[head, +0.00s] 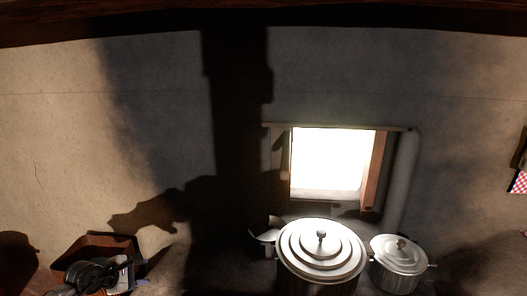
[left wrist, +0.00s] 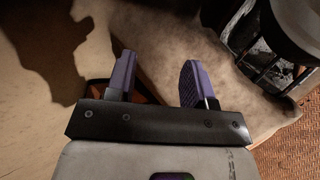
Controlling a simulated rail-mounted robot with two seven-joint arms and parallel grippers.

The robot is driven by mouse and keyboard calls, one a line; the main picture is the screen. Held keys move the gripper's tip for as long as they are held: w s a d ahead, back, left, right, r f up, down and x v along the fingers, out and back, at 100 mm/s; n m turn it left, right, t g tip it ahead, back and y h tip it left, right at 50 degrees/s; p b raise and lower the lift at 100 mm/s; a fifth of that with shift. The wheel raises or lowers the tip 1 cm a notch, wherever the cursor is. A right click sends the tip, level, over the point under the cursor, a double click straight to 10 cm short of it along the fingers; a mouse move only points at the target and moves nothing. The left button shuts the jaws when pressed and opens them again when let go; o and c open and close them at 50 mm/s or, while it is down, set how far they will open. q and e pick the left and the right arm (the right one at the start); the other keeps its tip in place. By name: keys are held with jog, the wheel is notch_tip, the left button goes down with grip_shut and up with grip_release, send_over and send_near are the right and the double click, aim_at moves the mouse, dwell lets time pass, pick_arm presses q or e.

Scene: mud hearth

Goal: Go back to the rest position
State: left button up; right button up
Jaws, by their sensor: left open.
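My left gripper (head: 122,274) is at the lower left of the head view, in front of a brown open box. In the left wrist view its two purple fingers (left wrist: 160,82) stand well apart with nothing seen between them, so it is open and empty. The brown box (head: 107,241) is partly hidden behind the gripper. An orange-brown edge, perhaps the box, shows behind the fingers in the left wrist view. My right gripper is not in view.
A large lidded metal pot (head: 320,252) and a smaller lidded pot (head: 398,258) stand at the lower middle, below a bright window (head: 327,160). A red checked cloth (head: 519,182) hangs at the right edge. A woven mat (left wrist: 275,150) shows at lower right in the left wrist view.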

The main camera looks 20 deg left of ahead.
pick_arm(q)
jog(key=w+d+r+n+t+h, duration=0.1)
jog(key=d+r+n+t, duration=0.1)
jog(key=r+n+t, duration=0.5)
jog(key=w+d+r+n+t, duration=0.25)
jog(key=r+n, duration=0.25)
jog(key=r, duration=0.5)
jog(key=s+r+n+t+y, duration=0.1)
jog(key=s+r+n+y, duration=0.25)
jog(key=n+y, duration=0.55)
jog(key=s+r+n+t+y, duration=0.15)
jog(key=r+n+y, duration=0.25)
jog(key=n, duration=0.9)
jog(key=s+d+f+n+g+h+p, duration=0.4)
jog(key=s+d+f+n+g+p, duration=0.4)
jog(key=s+d+f+n+g, duration=0.6)
jog(key=s+d+f+g+h+p, duration=0.25)
jog(key=s+d+p, duration=0.35)
jog(key=s, duration=0.5)
jog(key=s+d+f+g+h+p, duration=0.2)
jog(key=s+d+f+h+p, duration=0.25)
jog(key=s, duration=0.75)
notch_tip(320, 180, up, 37)
jog(key=d+y+p, duration=0.1)
jog(key=p, duration=3.7)
jog(key=shift+s+y, duration=0.3)
jog(key=shift+s, duration=0.1)
jog(key=shift+r, duration=0.1)
